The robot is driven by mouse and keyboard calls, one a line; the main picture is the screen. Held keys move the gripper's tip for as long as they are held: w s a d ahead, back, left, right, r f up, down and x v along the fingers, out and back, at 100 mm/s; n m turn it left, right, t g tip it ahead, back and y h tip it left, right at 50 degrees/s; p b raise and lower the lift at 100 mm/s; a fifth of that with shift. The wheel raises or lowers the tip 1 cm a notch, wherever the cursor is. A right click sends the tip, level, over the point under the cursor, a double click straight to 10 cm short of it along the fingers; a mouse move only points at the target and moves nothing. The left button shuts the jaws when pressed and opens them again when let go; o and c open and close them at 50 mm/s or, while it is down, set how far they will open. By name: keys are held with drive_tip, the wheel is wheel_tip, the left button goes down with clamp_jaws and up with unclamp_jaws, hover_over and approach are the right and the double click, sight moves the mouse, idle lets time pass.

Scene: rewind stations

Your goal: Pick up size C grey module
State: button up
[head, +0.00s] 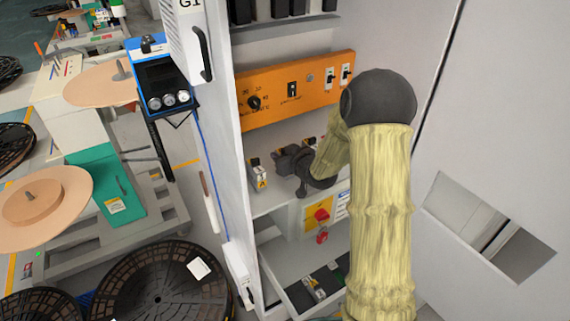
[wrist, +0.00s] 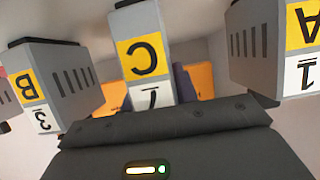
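In the wrist view a grey module with a yellow C label (wrist: 145,58) and a white label marked 1 is in the middle, seen upside down. A grey B module (wrist: 65,80) marked 3 is to its left and a grey A module (wrist: 265,50) marked 1 to its right. My gripper (head: 286,163) is inside the cabinet at shelf height in the head view, beside a small grey module (head: 258,174). The dark gripper body (wrist: 165,150) fills the bottom of the wrist view, just in front of the C module. Its fingertips cannot be made out.
An orange switch panel (head: 295,90) is above the shelf. A red rotary switch (head: 321,215) on yellow is below it. An open drawer (head: 300,297) with small parts is lower down.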

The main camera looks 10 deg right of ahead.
drive_tip(key=c, duration=0.5)
drive_tip(key=shift+r, duration=0.15)
wheel_tip(320, 180, up, 10)
drive_tip(key=shift+f, duration=0.1)
drive_tip(key=shift+w, duration=0.1)
idle(0.5)
